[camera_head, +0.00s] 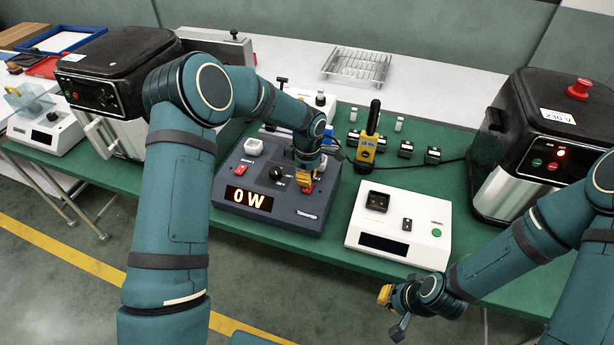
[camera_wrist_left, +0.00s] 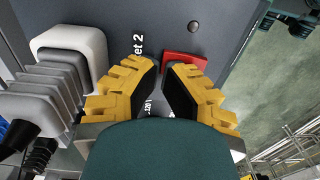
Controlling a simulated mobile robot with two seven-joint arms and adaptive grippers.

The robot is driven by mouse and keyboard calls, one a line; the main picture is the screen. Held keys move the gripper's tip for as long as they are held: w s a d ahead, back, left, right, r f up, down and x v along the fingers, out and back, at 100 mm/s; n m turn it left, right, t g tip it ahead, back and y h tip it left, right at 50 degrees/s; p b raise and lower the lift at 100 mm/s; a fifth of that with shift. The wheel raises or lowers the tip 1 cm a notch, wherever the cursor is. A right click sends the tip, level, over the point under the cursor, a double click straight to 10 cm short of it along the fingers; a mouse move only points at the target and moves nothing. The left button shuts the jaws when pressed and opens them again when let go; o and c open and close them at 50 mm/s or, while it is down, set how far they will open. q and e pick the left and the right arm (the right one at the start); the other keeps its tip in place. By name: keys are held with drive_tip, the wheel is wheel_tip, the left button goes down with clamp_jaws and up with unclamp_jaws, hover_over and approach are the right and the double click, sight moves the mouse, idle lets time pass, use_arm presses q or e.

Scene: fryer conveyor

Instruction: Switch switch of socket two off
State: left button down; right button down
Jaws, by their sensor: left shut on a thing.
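The dark grey power meter (camera_head: 265,222) stands on the green mat and its display reads 0 W. A red switch (camera_head: 241,169) is on its left. The red switch of socket two (camera_wrist_left: 185,60) is on its right, largely hidden by my left gripper (camera_head: 305,183) in the head view. The left wrist view shows my left gripper (camera_wrist_left: 165,78) down at the panel, its yellow fingers partly closed. The right fingertip is right at this switch; the actual contact is hidden. My right gripper (camera_head: 390,311) hangs apart in front of the table; its opening is unclear.
A white plug (camera_wrist_left: 70,50) is beside the left finger. A white device (camera_head: 400,230) and a yellow-black tool (camera_head: 368,145) stand right of the meter. Black fryers stand left (camera_head: 120,60) and right (camera_head: 560,110), the right one with a lit red lamp.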

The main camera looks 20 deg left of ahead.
use_arm(q)
drive_tip(key=shift+s, duration=0.15)
drive_tip(key=shift+r+p, duration=0.3)
drive_tip(key=shift+r, duration=0.3)
use_arm(e)
drive_tip(key=shift+r, duration=0.25)
drive_tip(key=shift+w, duration=0.1)
